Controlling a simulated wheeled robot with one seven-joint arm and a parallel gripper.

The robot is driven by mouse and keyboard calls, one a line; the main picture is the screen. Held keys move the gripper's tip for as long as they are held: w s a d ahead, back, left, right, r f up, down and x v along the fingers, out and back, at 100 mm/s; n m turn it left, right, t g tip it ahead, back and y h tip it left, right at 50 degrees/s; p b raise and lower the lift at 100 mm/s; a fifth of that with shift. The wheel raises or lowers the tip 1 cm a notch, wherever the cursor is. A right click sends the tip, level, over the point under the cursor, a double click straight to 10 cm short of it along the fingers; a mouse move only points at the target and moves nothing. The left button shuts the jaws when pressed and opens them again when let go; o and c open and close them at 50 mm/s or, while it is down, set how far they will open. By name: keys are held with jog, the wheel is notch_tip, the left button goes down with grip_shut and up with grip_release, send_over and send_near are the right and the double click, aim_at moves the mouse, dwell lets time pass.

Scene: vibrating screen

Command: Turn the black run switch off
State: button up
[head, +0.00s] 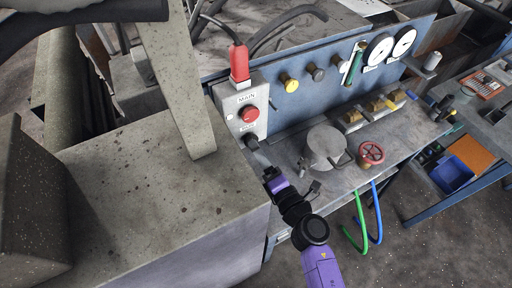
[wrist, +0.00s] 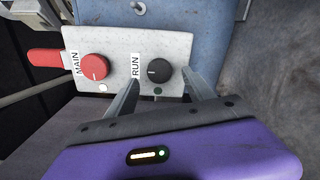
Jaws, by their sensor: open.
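The black run switch (wrist: 158,71) is a round knob beside the RUN label on a pale control box (wrist: 125,45). In the head view the run switch (head: 251,141) sits low on the box, partly covered by my gripper. My gripper (wrist: 160,76) is open, with one finger on each side of the knob and nothing clearly held. Whether the fingers touch the knob cannot be told. In the head view my gripper (head: 257,148) reaches up to the box from below right.
A red main knob (wrist: 95,67) sits close beside the run switch on the same box. A grey beam (head: 178,80) stands left of the box. A round lidded pot (head: 326,145) and a red valve wheel (head: 371,153) are on the bench to the right.

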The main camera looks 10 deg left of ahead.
jog(key=v, duration=0.5)
dwell(0.5)
jog(key=s+d+r+m+t+h, duration=0.3)
jog(key=s+d+r+m, duration=0.35)
jog(key=m, duration=0.45)
jog(key=s+d+m+g+h+b, duration=0.1)
jog(key=s+d+m, duration=0.3)
jog(key=s, duration=0.5)
jog(key=s+d+m+g+h+b, duration=0.1)
jog(key=s+d+m+h+b, duration=0.1)
jog(key=s+d+m, duration=0.3)
jog(key=s+d+m+g+h+b, duration=0.1)
jog(key=s+d+m+h, duration=0.3)
jog(key=s+m, duration=0.4)
jog(key=s+d, duration=0.1)
jog(key=s, duration=0.3)
jog(key=shift+s, duration=0.3)
